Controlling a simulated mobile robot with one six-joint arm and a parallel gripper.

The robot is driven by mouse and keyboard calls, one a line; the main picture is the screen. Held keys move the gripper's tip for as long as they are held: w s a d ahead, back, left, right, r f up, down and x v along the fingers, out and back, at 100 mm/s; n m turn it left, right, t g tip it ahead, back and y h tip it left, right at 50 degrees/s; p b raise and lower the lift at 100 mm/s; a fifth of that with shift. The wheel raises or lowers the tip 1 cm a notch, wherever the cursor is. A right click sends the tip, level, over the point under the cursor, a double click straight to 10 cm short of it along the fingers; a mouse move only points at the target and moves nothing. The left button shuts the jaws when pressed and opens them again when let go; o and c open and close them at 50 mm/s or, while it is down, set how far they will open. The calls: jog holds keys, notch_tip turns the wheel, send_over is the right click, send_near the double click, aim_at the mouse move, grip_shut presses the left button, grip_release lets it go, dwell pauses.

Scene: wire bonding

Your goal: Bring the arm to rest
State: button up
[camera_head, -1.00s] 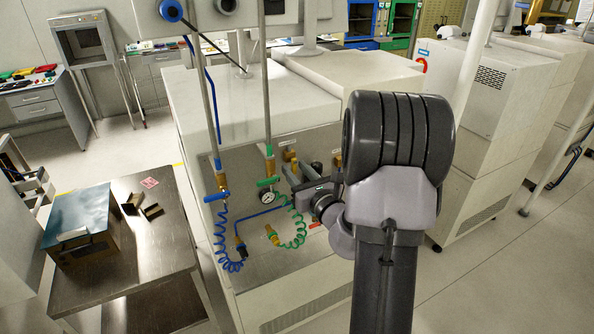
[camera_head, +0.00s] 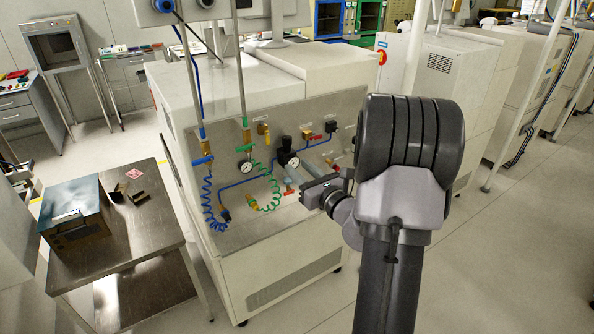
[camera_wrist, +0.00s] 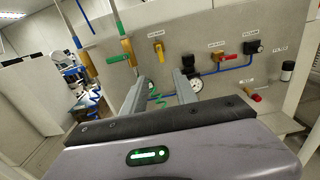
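My gripper (camera_head: 296,173) is in front of the machine's valve panel, right of the coiled hoses in the head view. In the wrist view its two grey fingers (camera_wrist: 158,84) stand apart with nothing between them. My dark arm is raised, bent at a large joint, and hides part of the panel's right side. The fingers overlap the panel in the picture, and no contact is visible.
The valve panel (camera_head: 262,205) carries gauges, valves, a blue coiled hose (camera_head: 207,205) and a green one (camera_head: 275,190). A steel table (camera_head: 150,225) with a blue-topped box (camera_head: 73,205) stands at left. Floor (camera_head: 500,270) at right is clear.

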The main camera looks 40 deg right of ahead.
jog(key=w+a+r+n+g+y+b, duration=0.15)
jog(key=a+n+y, duration=0.35)
jog(key=a, duration=0.5)
jog(key=a+r+n+g+y+p, duration=0.1)
jog(key=a+r+n+y, duration=0.3)
jog(key=a, duration=0.6)
jog(key=s+a+f+n+g+y+b, duration=0.1)
jog(key=s+a+n+g, duration=0.15)
jog(key=a, duration=0.25)
jog(key=s+a+n+g+y, duration=0.2)
jog(key=a+n, duration=0.2)
jog(key=a, duration=0.1)
jog(key=s+a+f+n+g+y+b, duration=0.1)
jog(key=s+a+n+g, duration=0.1)
jog(key=s+a+n, duration=0.3)
jog(key=s+a+f+n+g+h, duration=0.2)
jog(key=s+a+n, duration=0.1)
jog(key=s+n, duration=0.15)
jog(key=s+a+f+n+g+h, duration=0.2)
jog(key=s+a+n, duration=0.15)
jog(key=s, duration=0.25)
jog(key=s+d+n+t+h+b, duration=0.1)
jog(key=s+d+n+h, duration=0.2)
jog(key=s+d+n, duration=0.1)
jog(key=shift+d+r+n+h, duration=0.3)
jog(key=shift+d+n+h, duration=0.15)
jog(key=shift+n, duration=0.3)
